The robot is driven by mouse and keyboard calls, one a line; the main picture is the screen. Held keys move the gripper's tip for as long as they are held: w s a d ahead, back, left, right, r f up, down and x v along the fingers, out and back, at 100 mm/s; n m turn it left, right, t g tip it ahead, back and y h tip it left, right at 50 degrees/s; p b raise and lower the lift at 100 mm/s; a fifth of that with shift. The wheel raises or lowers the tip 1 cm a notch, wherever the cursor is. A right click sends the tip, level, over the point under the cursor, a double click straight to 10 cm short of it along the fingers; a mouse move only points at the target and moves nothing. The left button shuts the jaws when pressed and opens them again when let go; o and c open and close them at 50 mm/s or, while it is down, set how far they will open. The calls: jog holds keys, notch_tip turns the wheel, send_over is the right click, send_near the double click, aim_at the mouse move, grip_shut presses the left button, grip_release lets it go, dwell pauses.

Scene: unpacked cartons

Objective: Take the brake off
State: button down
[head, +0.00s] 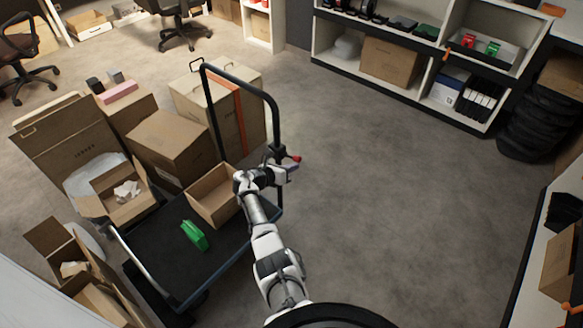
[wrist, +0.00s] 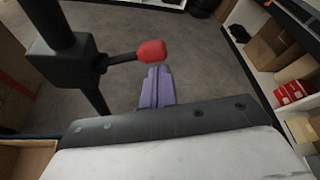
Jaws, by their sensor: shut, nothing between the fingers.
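A platform cart (head: 160,262) with a dark deck and a black push handle (head: 212,110) stands left of my arm. A black bracket on the handle post (wrist: 72,62) carries a short lever with a red knob (wrist: 151,51), which points right in the wrist view. The red knob (head: 296,158) also shows in the head view. My gripper (wrist: 156,72) has purple fingers, shut and empty. In the wrist view its tips appear just below the red knob; I cannot tell whether they touch it. In the head view my gripper (head: 293,167) is beside the post.
An open carton (head: 213,209) and a green object (head: 194,235) are on the deck. Several cartons (head: 168,147) crowd the cart's left and far side. Shelves (head: 420,88) line the back right. The floor (head: 400,190) right of the cart is clear.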

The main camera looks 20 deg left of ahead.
jog(key=shift+r, duration=0.15)
jog(key=shift+r+p, duration=0.65)
jog(key=shift+p, duration=0.2)
jog(key=s+a, duration=0.4)
jog(key=s, duration=0.7)
jog(key=shift+r, duration=0.2)
jog(key=shift+a, duration=0.1)
